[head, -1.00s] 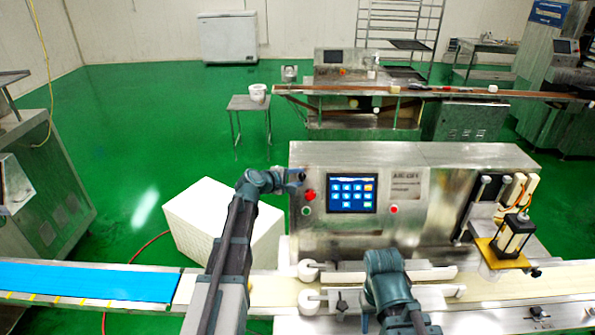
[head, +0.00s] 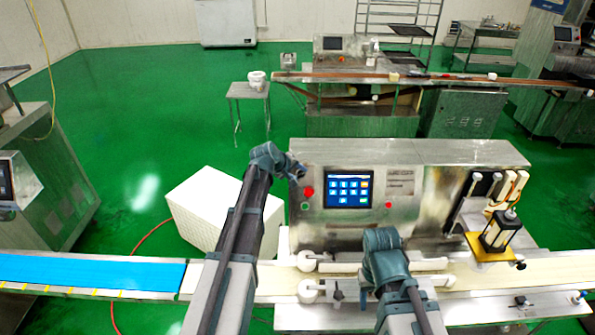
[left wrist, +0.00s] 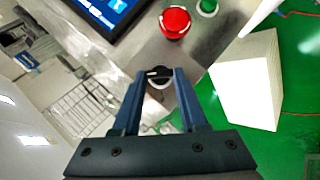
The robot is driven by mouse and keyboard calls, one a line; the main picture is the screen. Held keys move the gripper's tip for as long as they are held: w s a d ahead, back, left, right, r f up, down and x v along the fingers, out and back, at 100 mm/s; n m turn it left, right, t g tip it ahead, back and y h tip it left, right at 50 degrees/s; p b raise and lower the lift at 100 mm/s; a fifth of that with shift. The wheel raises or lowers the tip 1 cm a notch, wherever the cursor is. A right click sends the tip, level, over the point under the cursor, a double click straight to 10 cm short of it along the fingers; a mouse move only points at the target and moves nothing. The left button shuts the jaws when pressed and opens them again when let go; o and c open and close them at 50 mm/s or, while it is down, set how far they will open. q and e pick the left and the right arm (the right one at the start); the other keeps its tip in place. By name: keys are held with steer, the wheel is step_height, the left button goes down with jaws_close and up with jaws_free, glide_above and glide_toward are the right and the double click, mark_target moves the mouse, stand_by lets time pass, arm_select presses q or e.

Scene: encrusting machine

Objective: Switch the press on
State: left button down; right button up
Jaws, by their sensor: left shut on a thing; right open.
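The press is the steel machine (head: 430,205) with a touch screen (head: 348,190) on its front. A black rotary switch (left wrist: 159,73) with a pale mark sits on the panel near the red button (left wrist: 174,22). My left gripper (head: 299,172) is at the panel's upper left corner. In the left wrist view its fingers (left wrist: 158,84) are shut on the switch knob, one on each side. In the head view the switch is hidden behind this gripper. My right gripper (head: 364,296) is open over the conveyor in front of the machine, its fingers barely visible.
A green button (left wrist: 207,6) is beside the red one. A second small red button (head: 388,205) is right of the screen. A white box (head: 215,215) stands left of the machine. The conveyor's blue belt (head: 90,272) runs to the left.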

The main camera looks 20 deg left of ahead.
arm_select(q)
steer(key=shift+s, duration=0.1)
stand_by(0.4)
steer(key=c, duration=0.7)
jaws_free()
steer(key=shift+s+a+r+p, duration=0.15)
steer(key=shift+s+r+p, duration=0.25)
steer(key=shift+r+p, duration=0.3)
steer(key=p+v, duration=0.7)
steer(key=v, duration=0.3)
steer(key=shift+s+r+p, duration=0.1)
steer(key=shift+s+p, duration=0.05)
steer(key=shift+p, duration=0.15)
